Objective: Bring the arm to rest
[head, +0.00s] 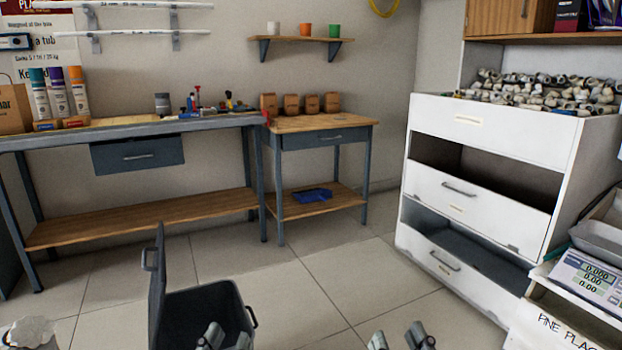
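My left gripper (227,340) shows at the bottom edge of the head view, in front of the dark bin. Its two fingertips stand apart, with nothing seen between them. My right gripper (398,341) is at the bottom edge, right of the middle, over the tiled floor. Its fingertips are wide apart and empty. The rest of both arms is out of the picture.
A dark grey bin (185,305) stands with its lid up by my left gripper. A long workbench (130,131) and a small table (325,122) line the wall. A white drawer cabinet (478,195) and a scale (590,280) are on the right. The middle floor is clear.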

